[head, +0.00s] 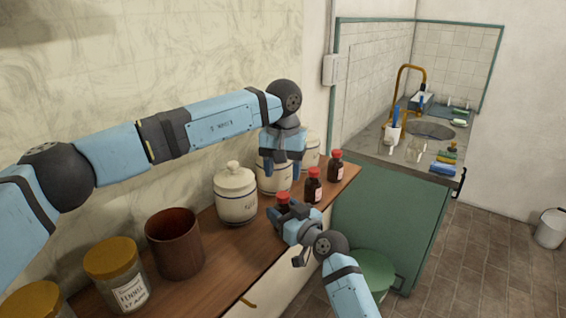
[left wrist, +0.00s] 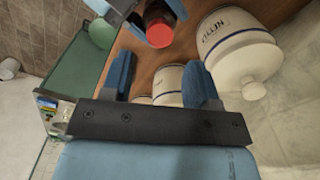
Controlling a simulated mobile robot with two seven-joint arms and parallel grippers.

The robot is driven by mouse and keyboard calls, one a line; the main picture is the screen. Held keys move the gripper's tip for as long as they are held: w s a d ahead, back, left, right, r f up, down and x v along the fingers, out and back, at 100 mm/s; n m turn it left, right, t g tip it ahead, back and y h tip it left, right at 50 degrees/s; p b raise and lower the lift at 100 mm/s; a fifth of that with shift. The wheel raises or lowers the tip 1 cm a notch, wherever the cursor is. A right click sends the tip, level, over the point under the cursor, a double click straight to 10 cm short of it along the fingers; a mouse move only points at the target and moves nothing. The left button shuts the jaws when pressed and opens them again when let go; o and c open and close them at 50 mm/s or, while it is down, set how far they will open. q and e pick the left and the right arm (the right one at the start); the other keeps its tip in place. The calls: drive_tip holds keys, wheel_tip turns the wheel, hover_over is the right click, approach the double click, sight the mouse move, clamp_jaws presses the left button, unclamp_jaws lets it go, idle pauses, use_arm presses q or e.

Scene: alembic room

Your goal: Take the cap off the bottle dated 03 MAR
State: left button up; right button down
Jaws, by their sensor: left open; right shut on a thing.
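Three small dark bottles with red caps show along the shelf's right end: one at the back (head: 336,167), a middle one (head: 313,187), and the nearest (head: 283,197). Their label dates are too small to read. My right gripper (head: 287,212) is shut on the nearest bottle, hiding most of its body. My left gripper (head: 283,172) is open and empty, pointing down above and behind that bottle. In the left wrist view, my left fingers (left wrist: 160,85) are spread, and the held bottle's red cap (left wrist: 159,34) lies beyond them, apart from both. Its cap is on.
White lidded jars (head: 236,193) stand close behind the bottles on the wooden shelf (head: 215,262). A brown pot (head: 174,243) and a labelled fennel jar (head: 117,273) stand to the left. A sink counter (head: 385,150) is at the back right; a green round lid (head: 372,272) is below.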

sight(283, 195)
use_arm(q)
drive_tip(key=shift+f, duration=3.15)
drive_tip(key=c, duration=1)
drive_tip(key=shift+o, duration=0.2)
